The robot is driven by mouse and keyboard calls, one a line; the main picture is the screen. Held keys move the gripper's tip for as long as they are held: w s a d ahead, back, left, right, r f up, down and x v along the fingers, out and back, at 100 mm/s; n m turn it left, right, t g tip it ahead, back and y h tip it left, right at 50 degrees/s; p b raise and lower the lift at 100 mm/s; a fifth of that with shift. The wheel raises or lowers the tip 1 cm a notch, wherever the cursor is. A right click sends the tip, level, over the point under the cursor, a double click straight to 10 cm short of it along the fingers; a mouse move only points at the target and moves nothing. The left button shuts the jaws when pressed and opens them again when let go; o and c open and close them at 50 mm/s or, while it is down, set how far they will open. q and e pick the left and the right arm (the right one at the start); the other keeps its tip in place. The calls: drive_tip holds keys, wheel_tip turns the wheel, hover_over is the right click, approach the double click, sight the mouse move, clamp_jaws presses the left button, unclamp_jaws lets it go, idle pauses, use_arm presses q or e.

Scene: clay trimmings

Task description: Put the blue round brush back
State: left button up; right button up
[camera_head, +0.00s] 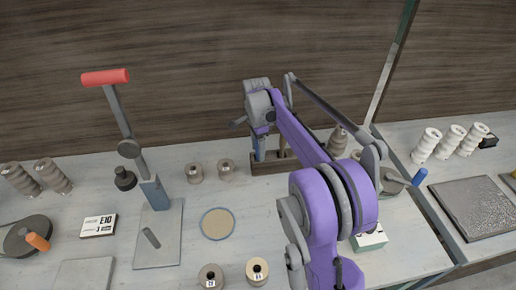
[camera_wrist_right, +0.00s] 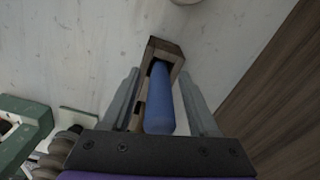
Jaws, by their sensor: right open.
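The blue round brush (camera_head: 259,148) stands in the dark wooden rack (camera_head: 270,167) at the back of the table. In the right wrist view, its blue handle (camera_wrist_right: 160,100) lies between the two grey fingers, with the rack (camera_wrist_right: 163,48) beyond. My right gripper (camera_head: 260,132) is open around the handle, with a gap visible on each side. The brush's lower end is hidden in the rack. My left gripper is not in view.
A red-handled lever press (camera_head: 130,130) stands left of the rack. A round tan disc (camera_head: 217,224) lies in front, with several spools around it. More pale spools (camera_head: 450,142) stand on the right-hand table. A dark wall rises behind the rack.

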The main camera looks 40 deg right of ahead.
wheel_tip(320, 180, up, 12)
drive_tip(key=shift+a+f+p, duration=0.1)
drive_tip(key=shift+p, duration=0.5)
drive_tip(key=shift+r, duration=0.3)
drive_tip(key=shift+a, duration=0.2)
drive_tip(key=s+a+f+n+t, duration=0.1)
drive_tip(key=s+a+f+n, duration=0.4)
drive_tip(key=s+a+n, duration=0.2)
drive_tip(key=s+a+f+n+t, duration=0.2)
drive_tip(key=s+a+f+n, duration=0.3)
drive_tip(key=s+a+n, duration=0.2)
drive_tip(key=s+a+f+n+t, duration=0.2)
drive_tip(key=s+a+f+n, duration=0.3)
drive_tip(key=s, duration=0.4)
drive_tip(key=shift+a+f+n, duration=0.15)
drive_tip(key=shift+a+n, duration=0.3)
drive_tip(key=shift+a, duration=0.2)
drive_tip(key=shift+a+f+n, duration=0.15)
drive_tip(key=shift+a+n, duration=0.3)
drive_tip(key=shift+a, duration=0.15)
